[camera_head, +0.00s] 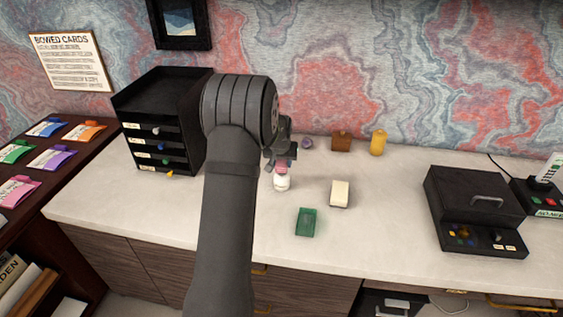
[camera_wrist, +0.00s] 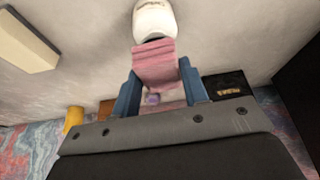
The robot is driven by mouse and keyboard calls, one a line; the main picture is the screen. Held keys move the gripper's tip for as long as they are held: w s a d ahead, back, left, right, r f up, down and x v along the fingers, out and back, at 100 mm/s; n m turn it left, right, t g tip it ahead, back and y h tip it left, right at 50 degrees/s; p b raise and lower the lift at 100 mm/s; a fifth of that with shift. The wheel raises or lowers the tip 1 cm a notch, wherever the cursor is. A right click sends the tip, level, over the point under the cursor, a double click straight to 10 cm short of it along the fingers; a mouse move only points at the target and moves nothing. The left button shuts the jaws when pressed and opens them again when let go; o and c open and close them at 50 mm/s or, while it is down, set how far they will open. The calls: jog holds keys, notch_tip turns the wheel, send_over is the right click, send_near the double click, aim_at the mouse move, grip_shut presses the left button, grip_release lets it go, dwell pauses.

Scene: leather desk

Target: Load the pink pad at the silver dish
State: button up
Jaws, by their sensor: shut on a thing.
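My gripper (camera_head: 282,160) is shut on the pink pad (camera_wrist: 155,62), a folded-looking pink piece held between two blue fingers in the wrist view. In the head view the pad (camera_head: 282,168) is a small pink patch just above a white rounded object (camera_head: 282,184) on the desk. The white object (camera_wrist: 155,20) also shows at the top of the wrist view, right by the pad's far end. I cannot tell whether they touch. I cannot pick out a silver dish in either view.
A cream block (camera_head: 340,194) and a green rectangular item (camera_head: 306,223) lie right of and nearer than the gripper. A purple item (camera_head: 307,143), brown bottle (camera_head: 341,142) and yellow bottle (camera_head: 378,143) stand behind. Black drawers (camera_head: 160,120) stand left, a black box (camera_head: 470,205) right.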

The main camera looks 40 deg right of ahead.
aim_at(281, 163)
jog(key=shift+f, duration=1)
dwell(1.2)
jog(key=shift+r, duration=3.55)
